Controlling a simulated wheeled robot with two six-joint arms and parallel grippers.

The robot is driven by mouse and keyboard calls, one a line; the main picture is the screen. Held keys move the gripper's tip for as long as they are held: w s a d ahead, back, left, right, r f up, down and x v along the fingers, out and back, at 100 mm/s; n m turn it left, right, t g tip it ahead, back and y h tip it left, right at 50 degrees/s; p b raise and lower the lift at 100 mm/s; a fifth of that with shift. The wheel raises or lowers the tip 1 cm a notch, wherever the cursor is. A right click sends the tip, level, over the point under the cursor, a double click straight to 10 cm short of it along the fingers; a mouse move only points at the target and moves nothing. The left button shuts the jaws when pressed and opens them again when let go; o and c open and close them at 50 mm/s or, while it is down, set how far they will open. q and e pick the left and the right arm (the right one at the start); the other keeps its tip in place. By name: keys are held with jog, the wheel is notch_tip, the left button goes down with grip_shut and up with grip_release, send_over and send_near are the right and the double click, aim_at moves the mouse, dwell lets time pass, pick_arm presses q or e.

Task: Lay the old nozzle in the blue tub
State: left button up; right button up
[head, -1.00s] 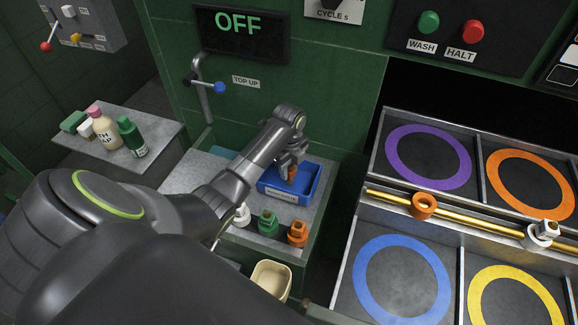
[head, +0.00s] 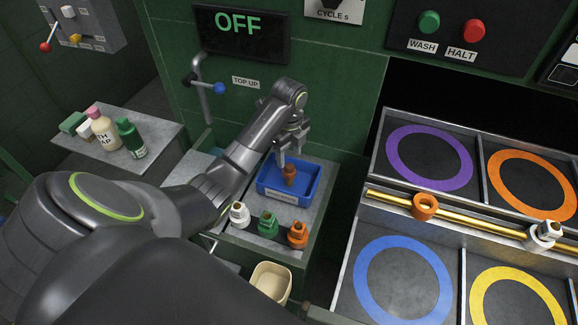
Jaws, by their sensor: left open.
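The old nozzle (head: 289,174), a brown-orange piece, stands inside the blue tub (head: 282,194) on the grey side counter. It looks roughly upright; its base is partly hidden by the tub's front wall. My left gripper (head: 291,150) is open and empty above the tub, its fingers pointing down just over the nozzle. My right gripper is not in view.
A white nozzle (head: 239,214), a green nozzle (head: 268,223) and an orange nozzle (head: 297,234) stand in a row in front of the tub. A cream bin (head: 271,282) is below. Bottles (head: 131,138) stand on a left shelf. A gold pipe (head: 470,218) crosses the tray with coloured rings.

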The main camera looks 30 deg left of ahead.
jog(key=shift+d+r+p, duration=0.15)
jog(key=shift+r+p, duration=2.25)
jog(key=shift+p, duration=0.1)
